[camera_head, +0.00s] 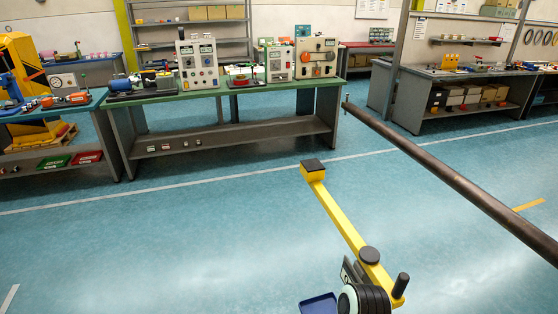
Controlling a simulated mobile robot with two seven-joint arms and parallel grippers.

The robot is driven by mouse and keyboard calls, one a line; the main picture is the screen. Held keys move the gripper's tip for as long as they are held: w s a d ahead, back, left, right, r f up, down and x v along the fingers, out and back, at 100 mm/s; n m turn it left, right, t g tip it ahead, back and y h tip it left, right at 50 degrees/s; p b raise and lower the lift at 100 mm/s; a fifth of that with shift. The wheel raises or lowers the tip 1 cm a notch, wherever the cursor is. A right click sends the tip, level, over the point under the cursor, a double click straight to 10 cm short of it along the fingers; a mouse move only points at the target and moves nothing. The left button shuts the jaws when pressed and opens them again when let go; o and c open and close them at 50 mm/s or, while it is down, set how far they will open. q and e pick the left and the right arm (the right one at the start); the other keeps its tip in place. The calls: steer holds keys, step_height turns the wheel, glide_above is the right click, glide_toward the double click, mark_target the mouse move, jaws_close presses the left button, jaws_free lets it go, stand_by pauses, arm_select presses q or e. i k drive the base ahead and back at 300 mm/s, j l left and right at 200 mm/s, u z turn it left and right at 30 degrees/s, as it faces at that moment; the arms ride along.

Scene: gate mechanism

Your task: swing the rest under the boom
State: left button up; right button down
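The boom (450,180) is a long dark metal pole. It runs from a free end near the middle of the view down to the right edge. The rest (340,215) is a yellow bar with a black pad (313,165) on a yellow block at its far end. In the picture the pad is to the left of the boom, apart from it. A dark round cap (369,255) sits on the bar near its close end, and an upright black handle (401,285) stands at that end. Neither of my grippers shows.
Dark stacked discs (370,299) and a blue tray (318,304) show at the bottom edge, partly cut off. A green-topped workbench (235,88) with control boxes stands behind. Another bench (465,73) is at the back right. The blue floor between is mostly clear.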

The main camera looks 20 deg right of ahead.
mark_target(312, 170)
steer(key=i+j+z, duration=0.15)
steer(key=i+z, duration=0.25)
steer(key=i, duration=0.25)
steer(key=i+j+z, duration=0.4)
steer(key=i, duration=0.25)
steer(key=i+j+z, duration=0.8)
steer(key=i+j, duration=0.2)
steer(key=j, duration=0.2)
